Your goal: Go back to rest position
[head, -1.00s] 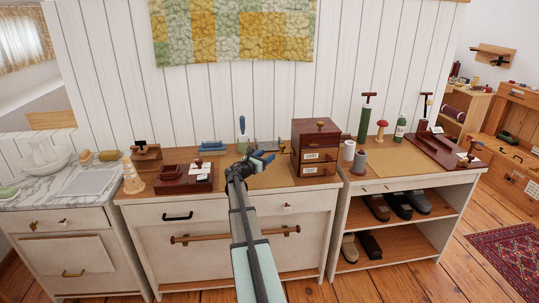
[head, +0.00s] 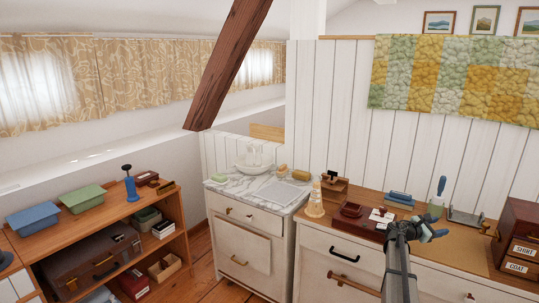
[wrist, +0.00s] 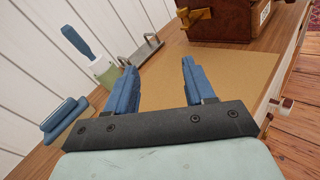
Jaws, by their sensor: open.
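My gripper (head: 430,234) is open and empty above the wooden counter, with the arm reaching up from the lower right of the head view. In the wrist view its two blue fingers (wrist: 156,88) stand apart with nothing between them. Below and beyond them lies a bare tan mat (wrist: 222,75) on the counter. My gripper touches none of the things around it, as far as I can see.
A dark wooden drawer box (head: 516,240) stands right of my gripper. A green-and-white bottle with a blue handle (head: 437,200), a blue block (head: 400,199) and a dark red tray (head: 362,222) stand near it. A marble counter (head: 262,191) and an open shelf (head: 95,225) lie left.

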